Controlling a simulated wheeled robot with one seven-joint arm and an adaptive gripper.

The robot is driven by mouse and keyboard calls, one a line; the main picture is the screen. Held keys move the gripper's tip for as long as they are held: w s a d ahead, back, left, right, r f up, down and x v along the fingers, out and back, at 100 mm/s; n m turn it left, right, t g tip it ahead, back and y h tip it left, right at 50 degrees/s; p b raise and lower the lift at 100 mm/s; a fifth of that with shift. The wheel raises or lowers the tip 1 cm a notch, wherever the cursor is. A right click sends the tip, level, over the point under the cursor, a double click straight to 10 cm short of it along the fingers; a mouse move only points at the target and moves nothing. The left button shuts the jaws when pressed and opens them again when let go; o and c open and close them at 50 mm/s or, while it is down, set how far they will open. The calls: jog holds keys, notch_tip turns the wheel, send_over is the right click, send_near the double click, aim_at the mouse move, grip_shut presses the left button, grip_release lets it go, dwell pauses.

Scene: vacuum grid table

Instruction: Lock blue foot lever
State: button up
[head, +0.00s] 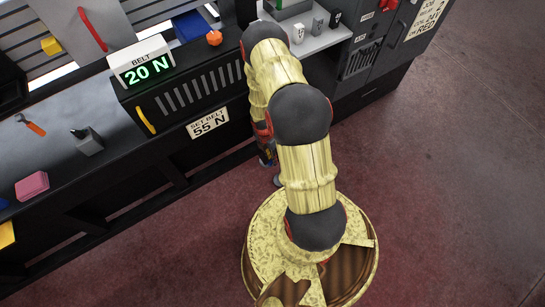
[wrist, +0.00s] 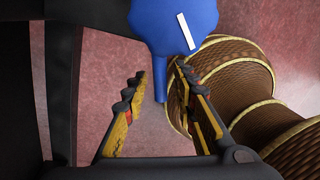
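The blue foot lever (wrist: 172,22) shows at the top of the wrist view, with a white stripe on its broad part. Its narrow end points down between the fingertips of my gripper (wrist: 160,85). The two yellow-and-black fingers stand apart, with a visible gap around that narrow end, so my gripper is open. I cannot tell whether either finger touches the lever. In the head view my arm reaches down beside the bench front and mostly hides the gripper and the lever.
The black bench (head: 185,190) runs along the left, with a low rail beneath it. Its display (head: 143,65) reads BELT 20 N, and a label (head: 208,123) reads SET BELT 55 N. A dark cabinet (head: 390,50) stands at the top right. The red floor (head: 460,190) at right is clear.

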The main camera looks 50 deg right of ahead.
jog(key=c, duration=0.6)
grip_shut()
